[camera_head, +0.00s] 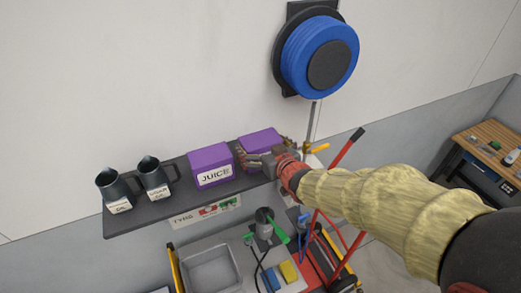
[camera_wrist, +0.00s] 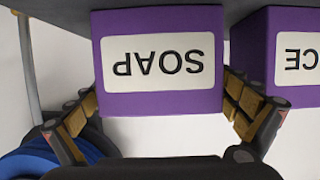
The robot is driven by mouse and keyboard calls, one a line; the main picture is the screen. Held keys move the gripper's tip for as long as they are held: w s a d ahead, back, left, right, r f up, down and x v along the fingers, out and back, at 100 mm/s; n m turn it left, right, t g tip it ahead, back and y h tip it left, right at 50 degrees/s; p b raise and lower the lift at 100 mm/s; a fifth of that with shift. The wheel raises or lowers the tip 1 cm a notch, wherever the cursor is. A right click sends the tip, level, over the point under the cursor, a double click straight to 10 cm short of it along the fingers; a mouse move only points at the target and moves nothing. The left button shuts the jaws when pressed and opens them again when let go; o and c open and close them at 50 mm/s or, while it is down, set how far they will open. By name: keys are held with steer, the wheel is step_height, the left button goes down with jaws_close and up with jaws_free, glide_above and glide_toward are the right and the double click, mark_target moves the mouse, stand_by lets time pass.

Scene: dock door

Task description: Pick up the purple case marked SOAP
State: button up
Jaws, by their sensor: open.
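The purple case marked SOAP (camera_wrist: 158,102) shows upside down in the wrist view, with its white label facing my camera. In the head view this case (camera_head: 260,139) stands at the right part of the dark shelf, its front mostly hidden behind my gripper. My gripper (camera_head: 262,157) is open. In the wrist view the fingers of my gripper (camera_wrist: 160,110) are on either side of the case. I cannot tell whether they touch it.
A purple case marked JUICE (camera_head: 211,166) stands close by on the shelf (camera_head: 140,216); it also shows in the wrist view (camera_wrist: 290,55). Two dark jugs (camera_head: 152,177) stand further left. A blue hose reel (camera_head: 300,55) hangs above. A grey tray (camera_head: 211,269) is below.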

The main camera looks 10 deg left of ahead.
steer(key=shift+c, duration=0.9)
steer(key=c, duration=1.3)
steer(key=shift+r, duration=0.1)
steer(key=shift+c, duration=0.3)
